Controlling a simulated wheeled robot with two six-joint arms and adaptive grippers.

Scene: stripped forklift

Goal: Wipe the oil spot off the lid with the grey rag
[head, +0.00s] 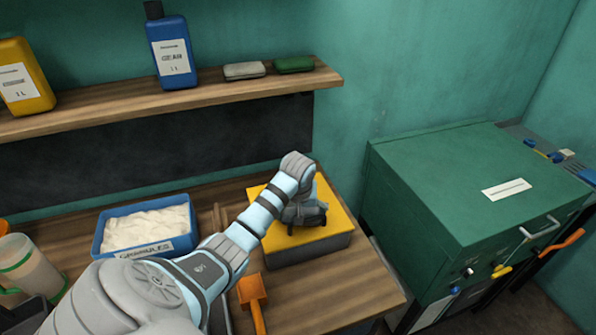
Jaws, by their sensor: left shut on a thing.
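The yellow lid (332,227) lies flat on top of a grey box on the wooden bench, right of centre. My left gripper (306,219) is over the middle of the lid, pointing down, with its fingertips low at the surface. It is shut on a dark grey bunch that looks like the grey rag; the fingers hide most of it, and its outline is hard to tell from them. No oil spot shows on the visible part of the lid; the area under the gripper is hidden. My right gripper is out of view.
A blue tray of white granules (146,226) and an orange-handled tool (253,293) are on the bench. Above is a shelf (200,92) with a yellow container, a blue bottle (171,50), a grey block and a green block. A green cabinet (460,190) stands right.

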